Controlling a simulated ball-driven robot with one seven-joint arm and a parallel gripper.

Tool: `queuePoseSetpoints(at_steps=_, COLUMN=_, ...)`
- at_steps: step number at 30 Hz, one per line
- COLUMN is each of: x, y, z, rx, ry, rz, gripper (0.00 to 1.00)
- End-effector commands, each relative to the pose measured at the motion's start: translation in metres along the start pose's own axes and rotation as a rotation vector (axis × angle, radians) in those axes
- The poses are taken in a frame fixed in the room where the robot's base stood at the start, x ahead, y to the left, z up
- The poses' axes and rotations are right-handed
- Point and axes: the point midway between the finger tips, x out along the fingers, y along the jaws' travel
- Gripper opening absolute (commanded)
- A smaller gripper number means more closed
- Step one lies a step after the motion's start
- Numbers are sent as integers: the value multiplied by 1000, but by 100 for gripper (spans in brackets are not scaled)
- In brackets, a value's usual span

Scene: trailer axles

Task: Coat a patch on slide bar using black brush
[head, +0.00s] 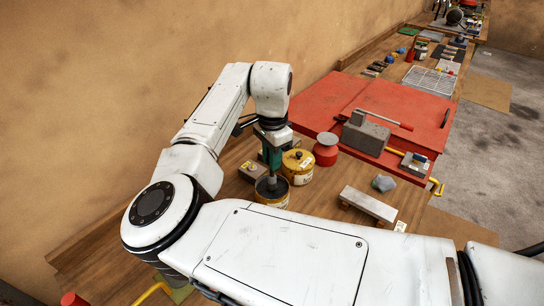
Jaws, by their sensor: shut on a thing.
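A pale grey bar (369,204), which looks like the slide bar, lies raised on small supports to the right of the tins. My gripper is well to its left. The bar's top looks plain and light.
A second yellow tin (298,167) stands close behind the near one. A red pot (326,149), a small box (252,170) and a grey lump (384,183) stand around. A grey block (365,137) sits on the red surface (407,105) behind. Bare wood lies between tins and bar.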

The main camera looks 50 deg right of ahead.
Motion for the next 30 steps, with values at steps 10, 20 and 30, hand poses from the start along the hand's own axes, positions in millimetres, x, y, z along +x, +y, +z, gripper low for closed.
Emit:
queuePoseSetpoints(at_steps=10, x=3, y=1, z=0, rx=1, ry=-3, rz=4, gripper=0)
queuePoseSetpoints(at_steps=20, x=-20, y=1, z=0, rx=0, ry=-2, rz=3, gripper=0)
queuePoseSetpoints(at_steps=30, x=-45, y=0, z=0, rx=0, ry=-1, rz=2, gripper=0)
